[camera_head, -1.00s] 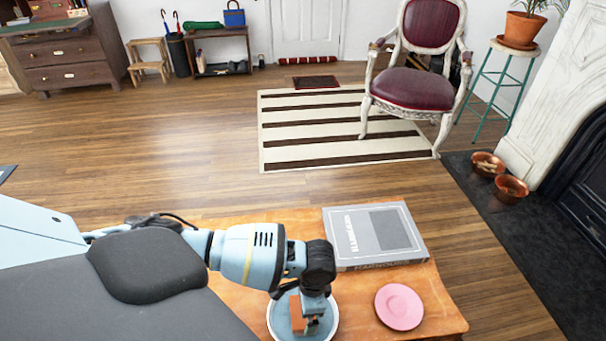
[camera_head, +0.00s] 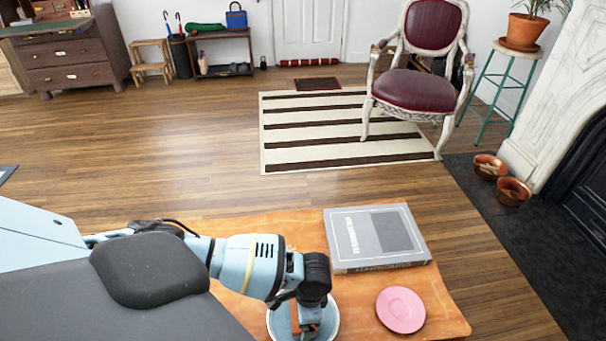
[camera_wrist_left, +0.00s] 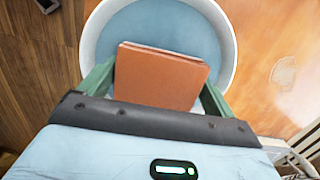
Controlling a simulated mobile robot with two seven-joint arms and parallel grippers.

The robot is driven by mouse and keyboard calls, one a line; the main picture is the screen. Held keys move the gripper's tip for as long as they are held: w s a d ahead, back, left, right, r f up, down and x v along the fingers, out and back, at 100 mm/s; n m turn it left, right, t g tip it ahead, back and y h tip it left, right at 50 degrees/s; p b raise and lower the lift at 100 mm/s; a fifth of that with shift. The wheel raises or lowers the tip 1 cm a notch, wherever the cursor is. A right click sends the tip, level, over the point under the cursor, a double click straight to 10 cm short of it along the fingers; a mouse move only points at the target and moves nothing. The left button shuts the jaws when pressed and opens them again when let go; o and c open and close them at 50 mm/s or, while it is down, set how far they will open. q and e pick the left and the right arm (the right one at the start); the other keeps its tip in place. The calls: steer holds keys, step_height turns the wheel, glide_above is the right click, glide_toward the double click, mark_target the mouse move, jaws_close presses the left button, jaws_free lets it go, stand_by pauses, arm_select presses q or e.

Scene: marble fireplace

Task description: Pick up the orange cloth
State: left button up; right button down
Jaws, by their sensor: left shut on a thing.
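The orange cloth (camera_wrist_left: 160,78) is a folded, square-looking piece in the left wrist view. It also shows as a small orange strip beside my gripper in the head view (camera_head: 296,318). My left gripper (camera_wrist_left: 157,85) is shut on the cloth, with a green finger at each side of it. The cloth is over a round blue dish with a white rim (camera_wrist_left: 227,45), which also shows in the head view (camera_head: 274,326). I cannot tell whether the cloth touches the dish. My right gripper is in neither view.
The dish stands on an orange-brown wooden table (camera_head: 440,300). A grey book (camera_head: 350,250) and a pink plate (camera_head: 400,310) lie to the right of my left gripper. Beyond the table are open floor, a striped rug (camera_head: 300,130) and a red chair (camera_head: 420,90).

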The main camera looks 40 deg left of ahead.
arm_select(q)
steer(key=shift+r, duration=0.1)
steer(key=shift+r, duration=0.5)
steer(key=r, duration=0.1)
steer(key=s+r+p, duration=0.1)
steer(key=shift+d+r, duration=0.2)
steer(key=shift+r, duration=0.1)
steer(key=s+d+p, duration=0.1)
steer(key=s+d, duration=0.1)
steer(key=s, duration=0.5)
steer(key=s+d+r+p, duration=0.1)
steer(key=s+d, duration=0.2)
steer(key=s, duration=0.4)
steer(key=shift+r, duration=0.1)
steer(key=o, duration=0.5)
steer(key=shift+c, duration=0.2)
steer(key=c, duration=0.3)
